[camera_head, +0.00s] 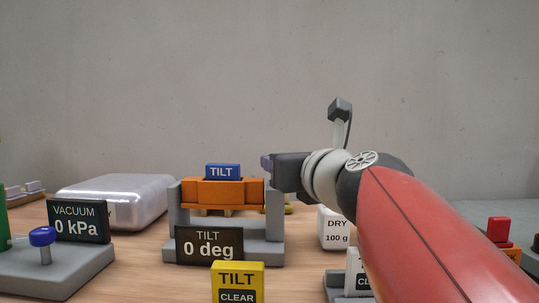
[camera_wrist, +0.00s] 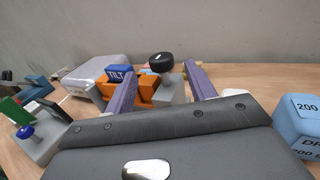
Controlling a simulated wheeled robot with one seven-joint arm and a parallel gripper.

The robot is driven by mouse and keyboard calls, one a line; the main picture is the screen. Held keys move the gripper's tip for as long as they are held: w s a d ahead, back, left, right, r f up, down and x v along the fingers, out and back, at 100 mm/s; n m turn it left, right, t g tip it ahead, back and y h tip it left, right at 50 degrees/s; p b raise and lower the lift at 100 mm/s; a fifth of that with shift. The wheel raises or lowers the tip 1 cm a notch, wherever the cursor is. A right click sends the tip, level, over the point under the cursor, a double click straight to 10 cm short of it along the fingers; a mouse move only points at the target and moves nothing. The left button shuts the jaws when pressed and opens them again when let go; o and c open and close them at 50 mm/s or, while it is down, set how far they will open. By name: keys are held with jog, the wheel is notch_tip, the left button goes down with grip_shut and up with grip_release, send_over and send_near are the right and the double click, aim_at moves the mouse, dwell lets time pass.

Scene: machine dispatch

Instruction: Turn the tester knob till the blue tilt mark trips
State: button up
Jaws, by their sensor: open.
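The tilt tester is a grey stand (camera_head: 232,247) holding an orange block (camera_head: 222,193), with the blue TILT mark (camera_head: 222,171) upright on top. Its display (camera_head: 209,245) reads 0 deg. In the wrist view, the black round knob (camera_wrist: 161,62) with a white line stands at the tester's side, with the blue mark (camera_wrist: 120,71) and orange block (camera_wrist: 146,92) to its left. My gripper (camera_head: 268,166) is at the right end of the tester in the head view, hiding the knob there. It is open, its two purple fingers (camera_wrist: 160,80) either side of the knob, without visible grip.
A yellow TILT CLEAR block (camera_head: 237,280) stands in front. A vacuum display (camera_head: 78,222) reading 0 kPa, a blue-topped lever (camera_head: 42,237) and a silvery case (camera_head: 125,198) are left. A white DRY 100 g block (camera_head: 333,228) and a red block (camera_head: 498,229) are right.

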jog(key=p+x, duration=0.1)
jog(key=x, duration=0.6)
jog(key=shift+w, duration=0.1)
jog(key=c, duration=0.9)
